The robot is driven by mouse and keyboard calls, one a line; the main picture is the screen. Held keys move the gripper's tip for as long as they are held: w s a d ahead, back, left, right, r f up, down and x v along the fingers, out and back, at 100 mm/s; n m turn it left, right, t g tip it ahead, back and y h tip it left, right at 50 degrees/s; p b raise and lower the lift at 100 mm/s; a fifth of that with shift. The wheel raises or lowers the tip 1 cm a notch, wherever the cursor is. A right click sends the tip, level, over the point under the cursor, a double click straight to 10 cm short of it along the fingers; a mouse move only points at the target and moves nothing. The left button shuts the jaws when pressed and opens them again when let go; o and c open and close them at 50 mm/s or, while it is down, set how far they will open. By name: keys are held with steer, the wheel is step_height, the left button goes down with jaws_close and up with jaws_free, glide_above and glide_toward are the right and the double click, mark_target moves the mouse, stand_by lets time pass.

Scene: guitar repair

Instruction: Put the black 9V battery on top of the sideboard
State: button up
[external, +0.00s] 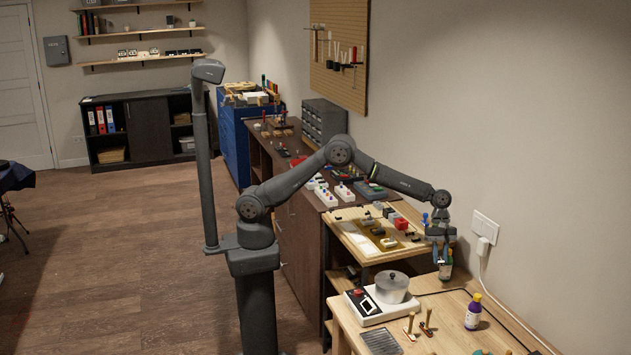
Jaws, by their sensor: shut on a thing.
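My gripper (439,250) is at the right, pointing down above the far end of the light wooden bench, near the wall. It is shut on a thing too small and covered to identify. I cannot make out the black 9V battery for certain anywhere. A dark green bottle (446,269) shows directly below the fingers; I cannot tell whether it touches them. A dark low cabinet, apparently the sideboard (147,128), stands against the back wall at the far left, with binders on its shelves.
A light work tray (349,237) with several small parts lies left of my gripper. The near bench (450,329) carries a white device with a round pot (392,286) and a purple bottle (473,312). A wall socket (485,228) with a cable is close on the right. The floor at left is open.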

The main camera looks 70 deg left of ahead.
steer(key=w+a+r+m, duration=0.1)
steer(key=a, duration=0.6)
steer(key=w+a+r+m+g, duration=0.1)
steer(key=a+m, duration=0.1)
steer(key=a, duration=0.5)
steer(key=w+a+r+m+y, duration=0.1)
steer(key=w+a+m, duration=0.1)
steer(key=a, duration=0.6)
steer(key=shift+g, duration=0.4)
steer(key=a+m, duration=0.1)
steer(key=a, duration=0.2)
steer(key=s+a+m, duration=0.1)
steer(key=a, duration=0.3)
steer(key=a+y, duration=0.1)
steer(key=a, duration=0.3)
steer(key=shift+s+r+m+g, duration=0.2)
steer(key=shift+r+m+g, duration=0.1)
steer(key=shift+r+m, duration=0.1)
steer(key=s+a+m, duration=0.1)
steer(key=a, duration=0.3)
steer(key=s+a+m, duration=0.1)
steer(key=a, duration=0.3)
steer(key=s+a+r+m+y, duration=0.1)
steer(key=s+a, duration=0.1)
steer(key=a, duration=0.2)
steer(key=shift+s+a+r, duration=0.1)
